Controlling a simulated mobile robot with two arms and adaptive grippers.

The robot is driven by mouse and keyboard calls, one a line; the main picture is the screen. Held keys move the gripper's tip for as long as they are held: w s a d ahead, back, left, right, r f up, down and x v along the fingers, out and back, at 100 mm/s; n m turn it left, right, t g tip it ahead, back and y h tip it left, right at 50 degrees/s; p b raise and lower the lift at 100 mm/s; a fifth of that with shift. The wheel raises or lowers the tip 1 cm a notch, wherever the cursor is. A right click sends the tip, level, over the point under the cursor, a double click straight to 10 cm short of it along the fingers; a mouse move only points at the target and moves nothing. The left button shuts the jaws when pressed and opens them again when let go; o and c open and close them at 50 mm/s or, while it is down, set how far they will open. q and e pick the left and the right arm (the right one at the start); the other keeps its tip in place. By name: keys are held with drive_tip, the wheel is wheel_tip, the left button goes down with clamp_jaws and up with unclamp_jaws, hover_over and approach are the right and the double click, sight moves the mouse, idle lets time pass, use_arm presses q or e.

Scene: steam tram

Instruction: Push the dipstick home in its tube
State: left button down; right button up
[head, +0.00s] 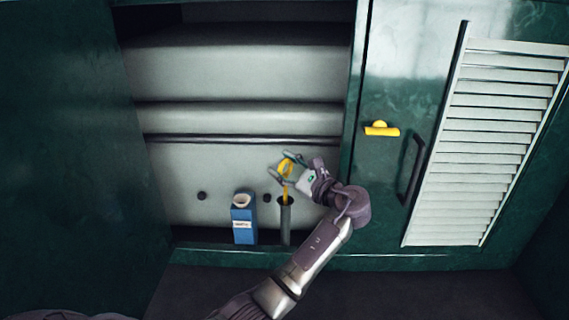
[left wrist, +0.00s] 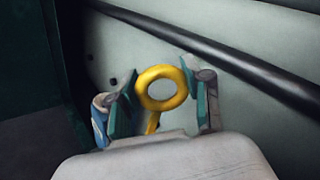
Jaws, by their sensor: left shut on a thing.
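The dipstick (head: 286,167) has a yellow ring handle and a thin yellow shaft. Its lower shaft goes into the mouth of the dark grey upright tube (head: 285,222); the ring and a short length of shaft stand above the mouth. In the left wrist view the dipstick's ring (left wrist: 161,88) lies between the finger pads, with a bit of shaft below it. My left gripper (head: 287,167) is shut on the dipstick at its ring, above the tube; it also shows in the left wrist view (left wrist: 158,95). The shaft inside the tube is hidden. My right gripper is not in view.
A blue box-shaped can (head: 242,222) with a round light top stands just left of the tube. Dark knobs are on the pale wall behind. A green door with a yellow latch (head: 381,129), dark handle (head: 411,170) and white louvre (head: 485,140) is at right.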

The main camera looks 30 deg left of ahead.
sight(285, 189)
use_arm(q)
drive_tip(key=shift+f+b, duration=1.7)
drive_tip(key=shift+f, duration=1.85)
drive_tip(key=shift+c, duration=2.1)
unclamp_jaws()
drive_tip(key=o, duration=0.4)
drive_tip(key=shift+r+p, duration=3.05)
drive_tip(key=shift+p, duration=0.15)
drive_tip(key=shift+f, duration=0.15)
